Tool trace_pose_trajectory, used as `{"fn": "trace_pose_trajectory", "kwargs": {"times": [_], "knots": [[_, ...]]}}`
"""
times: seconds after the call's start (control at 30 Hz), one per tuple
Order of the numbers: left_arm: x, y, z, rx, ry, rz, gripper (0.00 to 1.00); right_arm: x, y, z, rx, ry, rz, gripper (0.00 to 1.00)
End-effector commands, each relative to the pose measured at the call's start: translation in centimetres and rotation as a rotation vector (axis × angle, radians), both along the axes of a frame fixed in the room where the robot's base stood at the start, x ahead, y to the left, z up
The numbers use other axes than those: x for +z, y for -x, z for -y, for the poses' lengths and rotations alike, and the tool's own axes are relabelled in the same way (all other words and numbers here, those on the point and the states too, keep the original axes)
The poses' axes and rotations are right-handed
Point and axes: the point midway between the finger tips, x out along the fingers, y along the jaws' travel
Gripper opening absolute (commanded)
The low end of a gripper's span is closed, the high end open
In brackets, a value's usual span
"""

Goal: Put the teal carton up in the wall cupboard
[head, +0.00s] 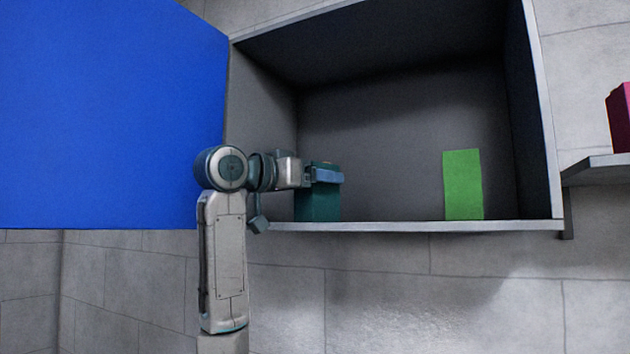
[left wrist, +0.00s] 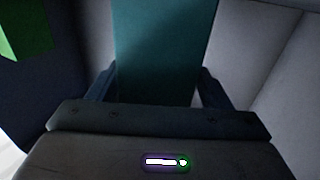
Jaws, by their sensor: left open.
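The teal carton (head: 318,205) stands upright on the cupboard floor, near the left wall inside the wall cupboard (head: 400,226). My left gripper (head: 326,175) is at the carton's upper part, its fingers on either side of it. In the left wrist view the teal carton (left wrist: 165,50) rises between the two open fingers (left wrist: 157,85). The fingers' exact contact with the carton cannot be told. The cupboard's blue door (head: 110,115) is swung open to the left. My right gripper is not in view.
A green box (head: 463,185) stands inside the cupboard, right of centre, with free floor between it and the teal carton. A shelf (head: 600,168) with a magenta object (head: 620,118) is on the wall at the right. The cupboard's front edge runs below my gripper.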

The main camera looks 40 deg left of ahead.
Motion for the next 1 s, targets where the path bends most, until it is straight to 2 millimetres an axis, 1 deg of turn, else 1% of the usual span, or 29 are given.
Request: {"fn": "trace_pose_trajectory", "kwargs": {"times": [0.17, 0.27, 0.37, 0.5, 0.7, 0.83, 1.0], "knots": [[0.5, 0.0, 0.0, 0.0, 0.0, 0.001, 0.73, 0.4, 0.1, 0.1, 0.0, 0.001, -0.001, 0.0], [0.1, 1.3, -0.2, 0.002, 0.001, 0.004, 0.73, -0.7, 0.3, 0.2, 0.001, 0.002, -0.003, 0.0], [-0.1, 3.2, -0.6, 0.003, 0.0, 0.005, 0.73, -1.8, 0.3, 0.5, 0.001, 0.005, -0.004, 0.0], [-0.1, 6.4, -1.0, 0.002, 0.0, 0.006, 0.73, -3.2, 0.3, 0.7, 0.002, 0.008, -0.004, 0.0], [0.1, 10.0, -1.6, 0.0, 0.0, 0.004, 0.73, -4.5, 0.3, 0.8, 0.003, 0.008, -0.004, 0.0], [0.2, 11.3, -1.8, 0.001, 0.0, 0.002, 0.73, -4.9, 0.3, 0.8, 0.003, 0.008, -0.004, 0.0], [0.3, 11.9, -1.9, 0.0, 0.0, 0.0, 0.73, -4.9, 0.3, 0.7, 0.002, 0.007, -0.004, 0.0]]}}
